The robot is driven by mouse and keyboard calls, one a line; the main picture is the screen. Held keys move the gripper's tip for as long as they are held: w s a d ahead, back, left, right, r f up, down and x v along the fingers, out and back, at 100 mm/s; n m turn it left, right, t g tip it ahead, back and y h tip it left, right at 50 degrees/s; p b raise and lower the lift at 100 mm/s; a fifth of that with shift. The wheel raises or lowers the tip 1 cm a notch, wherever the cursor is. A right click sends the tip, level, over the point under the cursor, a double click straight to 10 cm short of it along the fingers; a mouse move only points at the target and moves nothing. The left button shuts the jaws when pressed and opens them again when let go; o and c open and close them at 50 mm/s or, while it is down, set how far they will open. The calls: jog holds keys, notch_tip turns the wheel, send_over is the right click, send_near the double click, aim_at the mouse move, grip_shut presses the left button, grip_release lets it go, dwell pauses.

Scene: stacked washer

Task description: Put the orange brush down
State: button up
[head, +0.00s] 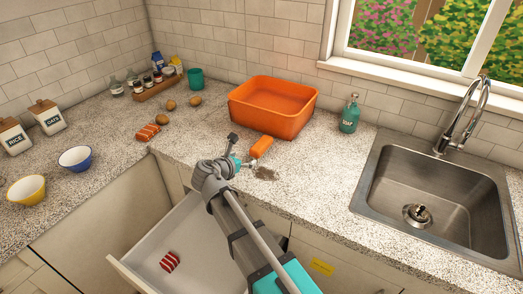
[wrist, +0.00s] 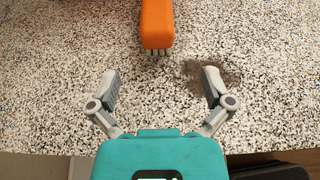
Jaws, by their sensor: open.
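The orange brush (head: 261,147) lies on the speckled counter (head: 318,160), in front of the orange basin. In the wrist view the brush (wrist: 157,22) is at the top centre, with its bristle end toward me. My gripper (head: 242,151) is over the counter close to the brush. In the wrist view my gripper (wrist: 162,83) has its fingers spread wide with nothing between them. The brush lies just beyond the fingertips, apart from them. The brush's far end is cut off in the wrist view.
The orange basin (head: 271,107) stands behind the brush, with a soap bottle (head: 350,114) and sink (head: 432,200) to the right. A dark smudge (head: 265,173) marks the counter near my gripper. Below, an open drawer (head: 196,232) holds a red striped item (head: 169,261).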

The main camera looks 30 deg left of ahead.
aim_at(254, 153)
jog(key=b+x, duration=0.1)
jog(key=x, duration=0.4)
jog(key=shift+w+f+b, duration=0.1)
jog(key=shift+f+b, duration=0.05)
jog(key=shift+b, duration=0.2)
jog(key=shift+w+f, duration=0.1)
jog(key=shift+w, duration=0.4)
jog(key=b+x, duration=0.2)
jog(key=x, duration=0.2)
jog(key=shift+a+f, duration=0.15)
jog(key=shift+a, duration=0.05)
jog(key=shift+w+d+f, duration=0.15)
jog(key=shift+w, duration=0.4)
